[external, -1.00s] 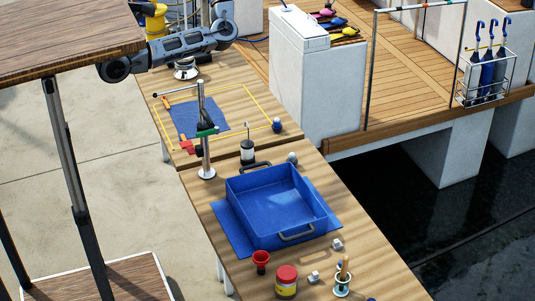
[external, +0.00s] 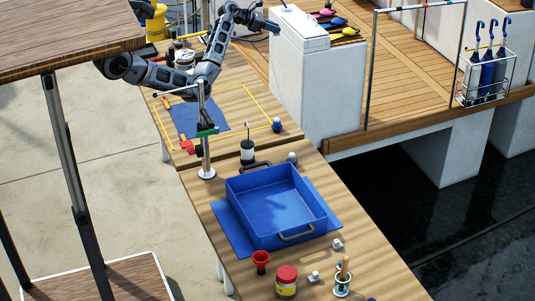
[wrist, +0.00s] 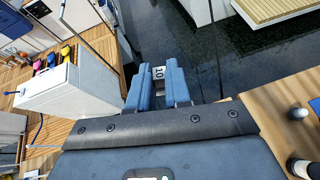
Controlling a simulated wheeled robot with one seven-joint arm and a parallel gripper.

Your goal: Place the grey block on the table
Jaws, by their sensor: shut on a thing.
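A light-grey block with dark marks (wrist: 158,73) sits between the two blue fingers of my gripper (wrist: 158,86) in the wrist view. The gripper is shut on it and holds it in the air. In the external view my gripper (external: 270,27) is high near the white cabinet, and the block is too small to make out there. The near wooden table (external: 275,155) carries a blue tray (external: 282,205) on a blue mat. Two other small grey blocks lie on it, one right of the tray (external: 337,244) and one in front (external: 313,277).
A red-capped jar (external: 287,282), a red funnel (external: 261,261) and a tool cup (external: 343,280) stand at the table's front. A metal post (external: 204,140) stands near the left edge. The white cabinet (external: 300,70) is beside the far table. Dark water lies to the right.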

